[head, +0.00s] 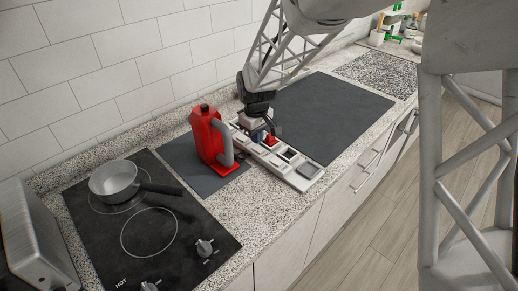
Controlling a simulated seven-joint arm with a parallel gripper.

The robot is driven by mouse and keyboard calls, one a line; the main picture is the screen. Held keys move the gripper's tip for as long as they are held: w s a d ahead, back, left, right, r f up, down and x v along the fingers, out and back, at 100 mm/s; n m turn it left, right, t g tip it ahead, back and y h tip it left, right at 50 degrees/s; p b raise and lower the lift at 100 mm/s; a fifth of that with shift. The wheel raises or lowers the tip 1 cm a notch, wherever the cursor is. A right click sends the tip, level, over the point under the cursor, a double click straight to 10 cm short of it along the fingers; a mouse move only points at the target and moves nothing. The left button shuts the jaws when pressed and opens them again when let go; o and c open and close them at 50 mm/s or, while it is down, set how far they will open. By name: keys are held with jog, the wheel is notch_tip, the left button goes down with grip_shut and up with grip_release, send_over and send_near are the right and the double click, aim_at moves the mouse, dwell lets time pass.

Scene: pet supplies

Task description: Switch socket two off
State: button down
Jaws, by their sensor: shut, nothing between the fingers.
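A pale socket strip (301,180) lies slantwise on the counter, with several socket or switch places along it. A small red part (271,141) and a small blue part show near its middle, close under my gripper. I cannot read any numbers, so I cannot tell which place is socket two or how its switch is set. My gripper (270,130) is dark and shut, pointing down over the far half of the strip with nothing held. The arm and gripper hide part of that half, and I cannot tell whether the fingertips touch it.
A hob (150,232) with a saucepan (113,181) is at the lower left. A large dark mat (335,115) lies clear to the right. The tiled wall is behind.

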aim_at(257, 148)
jog(key=shift+r, duration=2.3)
jog(key=shift+s+d+r, duration=0.15)
jog(key=s+d+r+m+t, duration=0.1)
jog(key=s+d+r+m, duration=0.1)
jog(key=s+d+r, duration=0.5)
jog(key=s+d+r+m, duration=0.3)
jog(key=s+d, duration=0.3)
jog(key=s, duration=0.3)
jog(key=s+d+m, duration=0.2)
jog(key=s+d, duration=0.1)
jog(key=s, duration=0.5)
jog(key=s+d+m+t, duration=0.1)
jog(key=s+d+m, duration=0.1)
jog(key=s, duration=0.7)
jog(key=shift+s+d+r+t, duration=0.3)
jog(key=shift+d, duration=0.5)
